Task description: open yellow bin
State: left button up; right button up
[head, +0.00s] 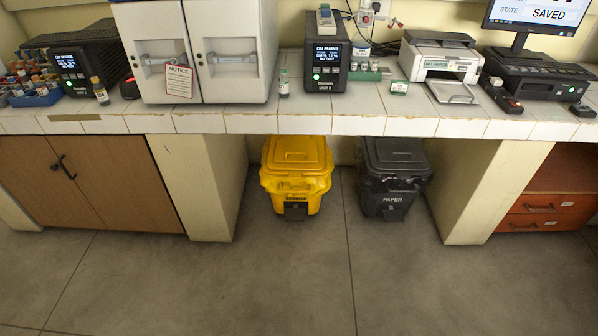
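The upper back of the bin is close under the counter's edge. Neither of my grippers shows in the head view.
A dark grey bin (394,180) labelled PAPER stands just right of the yellow one. Counter supports (208,185) flank the bay. The white tiled counter (370,124) overhangs it, bearing an incubator (200,45), bottles and a printer (440,60). The floor (300,280) in front is clear.

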aim_at(308, 192)
jog(key=i+l, duration=0.15)
jog(key=i, duration=0.3)
jog(key=i+l, duration=0.15)
jog(key=i, duration=0.25)
